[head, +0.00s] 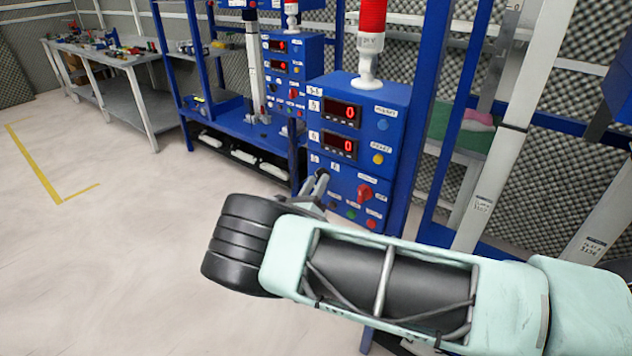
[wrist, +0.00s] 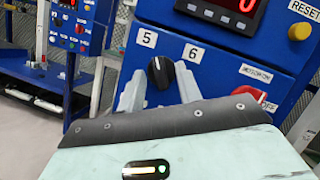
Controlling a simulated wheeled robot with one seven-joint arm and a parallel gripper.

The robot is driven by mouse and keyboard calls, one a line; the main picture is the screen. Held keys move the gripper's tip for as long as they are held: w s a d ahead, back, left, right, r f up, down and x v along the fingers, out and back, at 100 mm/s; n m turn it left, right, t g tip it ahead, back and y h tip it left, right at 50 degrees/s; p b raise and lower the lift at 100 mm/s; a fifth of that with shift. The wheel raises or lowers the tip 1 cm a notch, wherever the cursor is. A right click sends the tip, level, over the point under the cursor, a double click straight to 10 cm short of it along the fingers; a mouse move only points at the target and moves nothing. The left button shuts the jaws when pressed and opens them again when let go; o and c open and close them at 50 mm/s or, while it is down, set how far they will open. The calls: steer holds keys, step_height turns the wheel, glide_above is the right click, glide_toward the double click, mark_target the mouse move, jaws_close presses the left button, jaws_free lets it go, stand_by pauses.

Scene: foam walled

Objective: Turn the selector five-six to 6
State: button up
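The selector five-six is a black knob (wrist: 159,73) with a white mark, on the front of a blue control box (head: 375,100). In the wrist view the label 5 (wrist: 146,38) is at its upper left and the label 6 (wrist: 193,52) at its upper right. The mark points up with a slight lean toward the 5. My gripper (wrist: 160,78) is open, with one pale finger on each side of the knob. I cannot tell if the fingers touch it. In the head view my gripper (head: 316,190) is at the box's lower left and hides most of the knob.
A red rotary switch (head: 364,193) sits right of the selector, with small buttons below. Two red displays (head: 342,111) and a yellow button (head: 378,159) are above. A red-topped lamp (head: 371,40) stands on the box. The floor at left is clear.

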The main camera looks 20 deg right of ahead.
steer(key=shift+w+d, duration=0.15)
jaws_close()
